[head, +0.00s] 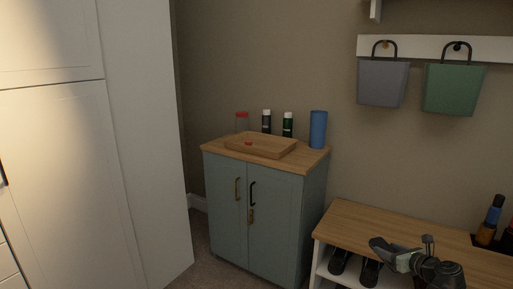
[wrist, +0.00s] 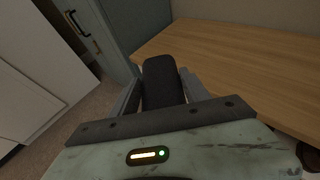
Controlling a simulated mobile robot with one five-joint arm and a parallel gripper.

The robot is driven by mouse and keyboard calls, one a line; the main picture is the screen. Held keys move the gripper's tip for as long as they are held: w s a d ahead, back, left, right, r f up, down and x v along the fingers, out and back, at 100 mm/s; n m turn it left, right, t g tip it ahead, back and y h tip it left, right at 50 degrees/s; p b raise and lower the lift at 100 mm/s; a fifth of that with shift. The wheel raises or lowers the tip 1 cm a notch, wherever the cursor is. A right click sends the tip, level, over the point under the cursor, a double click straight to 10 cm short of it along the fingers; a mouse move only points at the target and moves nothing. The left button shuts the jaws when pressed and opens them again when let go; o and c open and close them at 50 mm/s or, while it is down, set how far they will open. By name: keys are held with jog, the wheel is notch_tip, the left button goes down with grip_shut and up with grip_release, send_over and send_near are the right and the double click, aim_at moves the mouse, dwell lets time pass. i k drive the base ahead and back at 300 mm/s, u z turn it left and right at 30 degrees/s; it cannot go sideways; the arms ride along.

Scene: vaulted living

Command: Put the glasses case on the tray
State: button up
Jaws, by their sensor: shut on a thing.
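The glasses case (wrist: 162,78), a dark rounded block, is between the fingers of my gripper (wrist: 160,92) in the wrist view. My gripper is shut on it, over the front edge of the wooden bench top. In the head view my gripper (head: 386,250) is at the lower right, over the bench; the case is hard to tell from it there. The wooden tray (head: 284,152) lies on the blue-grey cabinet, to the left of and farther back than my gripper. A small red thing (head: 248,143) is in the tray.
The bench (head: 350,218) holds dark shoes below and bottles at right. A tall white cupboard (head: 70,170) stands left.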

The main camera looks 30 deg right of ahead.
aim_at(261, 144)
jog(key=i, duration=0.9)
